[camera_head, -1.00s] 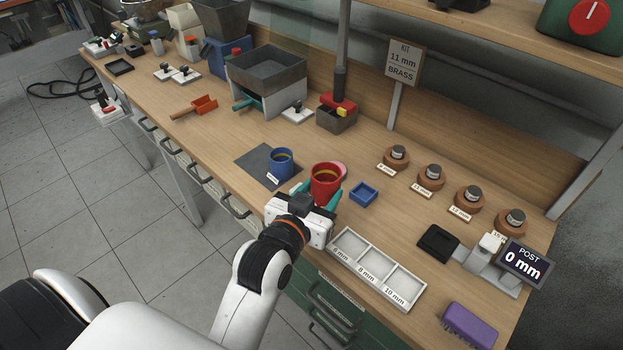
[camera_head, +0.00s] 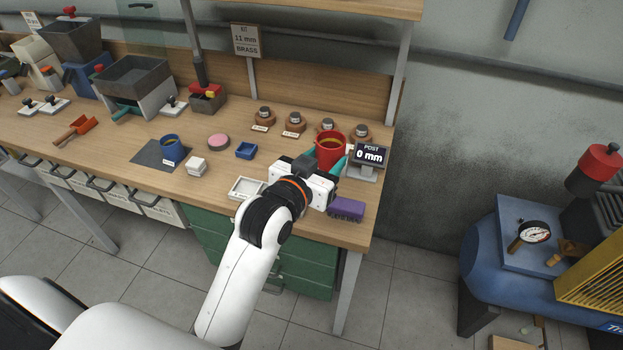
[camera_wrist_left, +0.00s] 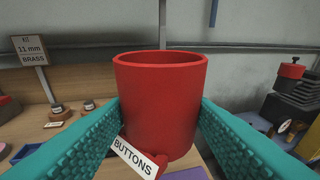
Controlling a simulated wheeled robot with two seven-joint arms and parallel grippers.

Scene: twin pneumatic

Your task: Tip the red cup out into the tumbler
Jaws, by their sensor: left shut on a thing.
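The red cup (camera_head: 331,151) is upright in my left gripper (camera_head: 325,160), over the right end of the bench. Something yellowish shows inside its rim. In the left wrist view the red cup (camera_wrist_left: 160,100) stands between the two teal fingers (camera_wrist_left: 160,130), with a white tag reading BUTTONS hanging at its lower front. The cup's inside is hidden there. I cannot tell for sure which thing is the tumbler. A blue cup (camera_head: 171,150) stands on a dark mat (camera_head: 148,154) left of my gripper. My right gripper is not in view.
A POST display (camera_head: 370,154) reading 0 mm stands just right of the cup. A purple brush-like block (camera_head: 346,208) lies near the front edge. Several brown knobbed pieces stand behind.

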